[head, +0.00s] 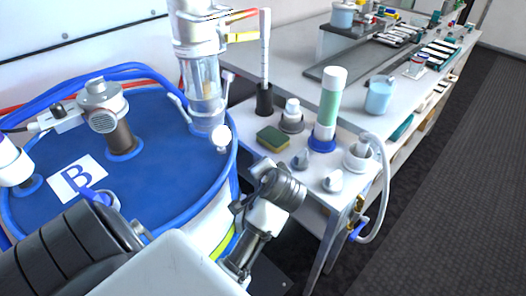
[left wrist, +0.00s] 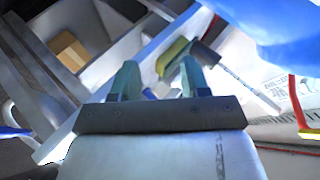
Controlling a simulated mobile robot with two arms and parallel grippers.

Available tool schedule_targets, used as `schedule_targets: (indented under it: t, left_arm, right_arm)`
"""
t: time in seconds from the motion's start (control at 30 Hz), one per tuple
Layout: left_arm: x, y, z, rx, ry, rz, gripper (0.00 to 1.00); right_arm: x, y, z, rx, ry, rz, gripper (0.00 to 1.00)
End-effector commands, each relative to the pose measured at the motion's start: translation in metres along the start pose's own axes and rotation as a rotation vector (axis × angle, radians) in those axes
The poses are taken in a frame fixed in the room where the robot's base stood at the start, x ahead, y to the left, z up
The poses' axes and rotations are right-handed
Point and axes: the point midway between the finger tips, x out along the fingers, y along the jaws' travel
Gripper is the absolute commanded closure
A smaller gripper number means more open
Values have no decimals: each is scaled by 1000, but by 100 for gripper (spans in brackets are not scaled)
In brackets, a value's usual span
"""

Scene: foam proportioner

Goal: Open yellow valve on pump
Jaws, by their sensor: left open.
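The pump (head: 203,75) stands upright on the blue drum lid (head: 165,115), with a clear section in its body. A yellow valve handle (head: 243,37) sticks out to the right of its upper body, just below a red handle (head: 241,15). My left arm comes in from the bottom left of the head view and ends in front of the bench, below and right of the pump. In the left wrist view my left gripper (left wrist: 158,75) is open with nothing between its fingers. It is apart from the yellow valve. My right gripper does not show.
A green and yellow sponge (head: 272,138), a green-filled cylinder (head: 329,110) and a blue beaker (head: 379,95) stand on the bench. A white device (head: 104,103) and a card marked B (head: 78,178) are on the lid. Dark floor (head: 460,190) is clear at right.

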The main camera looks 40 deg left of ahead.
Motion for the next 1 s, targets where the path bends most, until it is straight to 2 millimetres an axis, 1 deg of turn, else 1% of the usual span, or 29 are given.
schedule_targets:
  t: [0.03,0.1,0.3,0.67,0.7,0.77,0.9,0.97,1.0]
  left_arm:
    - [-2,6,7,-2,2,24,54]
    - [-4,14,14,-7,6,58,54]
    - [-10,28,28,-18,10,123,54]
    - [-11,32,31,-23,11,141,54]
    - [-11,32,31,-23,12,141,57]
    - [-11,32,31,-23,11,141,66]
    - [-12,32,31,-23,11,142,88]
    - [-13,35,34,-23,11,154,97]
    - [-14,39,39,-23,9,172,100]
  right_arm:
    - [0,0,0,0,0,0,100]
    - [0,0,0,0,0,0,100]
    - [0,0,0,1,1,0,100]
    - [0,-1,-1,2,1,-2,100]
    - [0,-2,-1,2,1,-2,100]
    - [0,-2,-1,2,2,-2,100]
    - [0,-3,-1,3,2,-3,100]
    - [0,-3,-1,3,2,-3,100]
    - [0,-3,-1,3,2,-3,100]
